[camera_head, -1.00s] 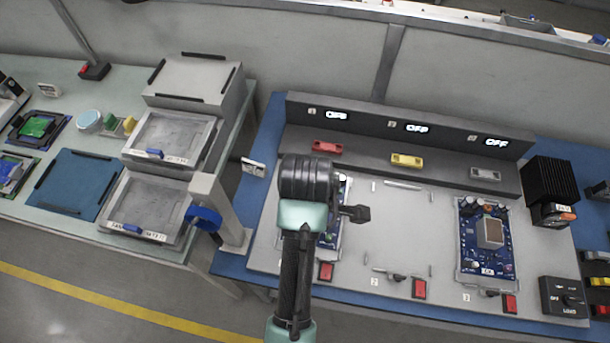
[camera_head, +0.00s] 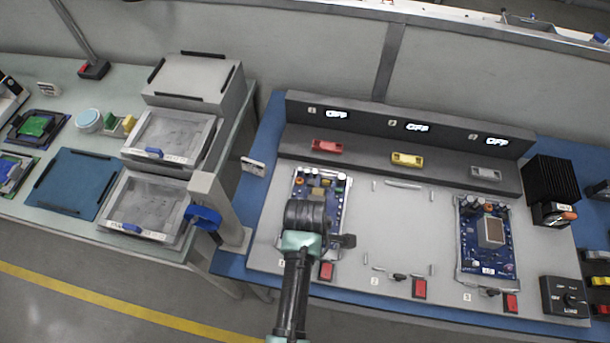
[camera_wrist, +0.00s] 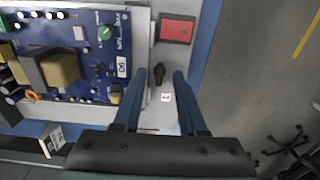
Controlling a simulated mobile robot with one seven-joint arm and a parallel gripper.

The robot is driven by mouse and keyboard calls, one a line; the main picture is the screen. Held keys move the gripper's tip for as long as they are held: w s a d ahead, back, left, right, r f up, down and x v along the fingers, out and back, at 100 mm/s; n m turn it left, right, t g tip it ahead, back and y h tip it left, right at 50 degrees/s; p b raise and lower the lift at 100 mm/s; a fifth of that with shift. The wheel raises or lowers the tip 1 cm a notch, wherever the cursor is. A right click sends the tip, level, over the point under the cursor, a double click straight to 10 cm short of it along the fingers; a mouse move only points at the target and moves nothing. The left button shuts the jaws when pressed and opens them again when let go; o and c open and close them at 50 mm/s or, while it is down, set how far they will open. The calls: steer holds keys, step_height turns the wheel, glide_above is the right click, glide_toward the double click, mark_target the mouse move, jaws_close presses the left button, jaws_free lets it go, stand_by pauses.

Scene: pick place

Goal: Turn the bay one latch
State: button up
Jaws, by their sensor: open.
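The bay one latch (camera_wrist: 158,77) is a small black knob beside the label "1" in the wrist view. In the head view my arm hides it. My gripper (camera_wrist: 160,72) is open, its two dark fingers on either side of the latch in the picture. I cannot tell how far above the latch the fingertips are. In the head view the gripper's dark wrist (camera_head: 306,214) covers the lower part of bay one. The blue circuit board (camera_head: 330,187) lies in bay one; it also shows at the left of the wrist view (camera_wrist: 85,70).
A red switch (camera_wrist: 177,29) is close to the latch. Bay two's panel (camera_head: 400,225) is empty; bay three holds another blue board (camera_head: 468,245). Three displays along the back read OFF. A black finned block (camera_head: 548,182) stands at the right.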

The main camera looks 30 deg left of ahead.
steer(key=shift+c, duration=0.2)
jaws_close()
steer(key=shift+m+p, duration=0.3)
steer(key=shift+m, duration=0.1)
steer(key=m+p, duration=0.2)
steer(key=shift+r+m, duration=0.15)
steer(key=shift+m, duration=0.15)
steer(key=m+p, duration=0.2)
steer(key=m, duration=0.3)
steer(key=shift+m, duration=0.3)
steer(key=m+p, duration=0.1)
steer(key=m, duration=0.3)
steer(key=shift+m, duration=0.3)
steer(key=m+p, duration=0.1)
steer(key=m, duration=0.3)
steer(key=shift+m, duration=0.3)
